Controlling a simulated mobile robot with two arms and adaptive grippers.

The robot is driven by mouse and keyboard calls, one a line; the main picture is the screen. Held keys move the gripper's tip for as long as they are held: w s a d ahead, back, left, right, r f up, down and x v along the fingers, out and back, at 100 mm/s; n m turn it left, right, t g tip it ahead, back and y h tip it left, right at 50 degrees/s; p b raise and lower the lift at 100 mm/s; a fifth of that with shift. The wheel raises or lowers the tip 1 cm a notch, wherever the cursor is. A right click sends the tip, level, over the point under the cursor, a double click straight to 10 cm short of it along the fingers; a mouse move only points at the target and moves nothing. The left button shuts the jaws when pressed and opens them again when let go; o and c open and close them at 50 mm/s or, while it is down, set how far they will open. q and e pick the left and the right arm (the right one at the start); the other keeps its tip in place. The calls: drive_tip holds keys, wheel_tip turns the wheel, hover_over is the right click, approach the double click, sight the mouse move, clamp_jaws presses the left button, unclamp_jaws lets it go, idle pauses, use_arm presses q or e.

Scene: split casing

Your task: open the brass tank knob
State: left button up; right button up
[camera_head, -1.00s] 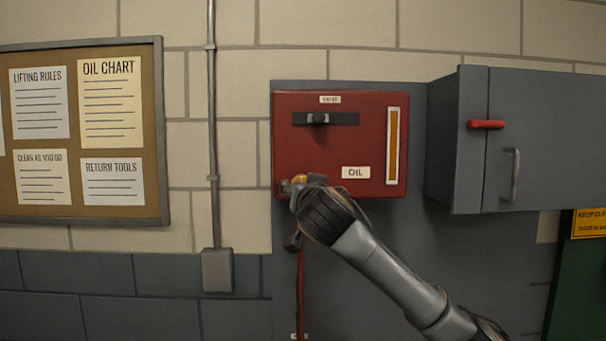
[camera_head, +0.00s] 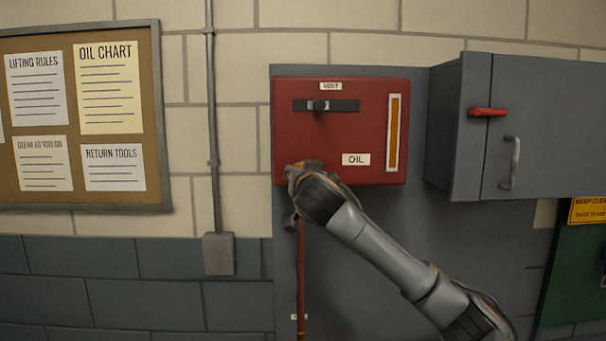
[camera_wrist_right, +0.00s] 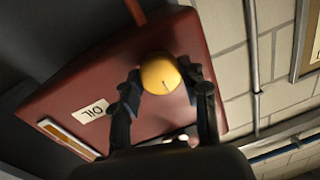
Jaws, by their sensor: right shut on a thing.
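The red oil tank (camera_head: 340,130) hangs on a grey panel, with an OIL label, a VENT slider and an amber sight strip on its front. The round brass knob (camera_wrist_right: 160,74) sits at the tank's lower left; in the head view it is mostly hidden behind my right gripper (camera_head: 298,185). In the right wrist view my right gripper (camera_wrist_right: 163,98) has one finger on each side of the knob and is shut on it. A thin mark shows on the knob's face. My left gripper is not in view.
A grey cabinet (camera_head: 540,130) with a red latch and a handle juts out to the right of the tank. A conduit (camera_head: 212,120) and a notice board (camera_head: 155,110) are on the wall at left. An orange-brown hose (camera_head: 300,270) hangs below the tank.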

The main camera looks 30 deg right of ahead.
drive_tip(key=shift+n+b, duration=0.3)
drive_tip(key=shift+n, duration=0.2)
drive_tip(key=shift+w+a+r+n+g+h+p, duration=0.15)
drive_tip(key=shift+n+g, duration=0.2)
drive_tip(key=shift+n, duration=3.6)
drive_tip(key=shift+s+a+f+n+g+h+p, duration=0.15)
drive_tip(key=shift+n+g, duration=0.2)
drive_tip(key=shift+n, duration=3.6)
drive_tip(key=shift+w+d+r, duration=0.1)
drive_tip(key=o, duration=1.1)
drive_tip(key=shift+o, duration=0.2)
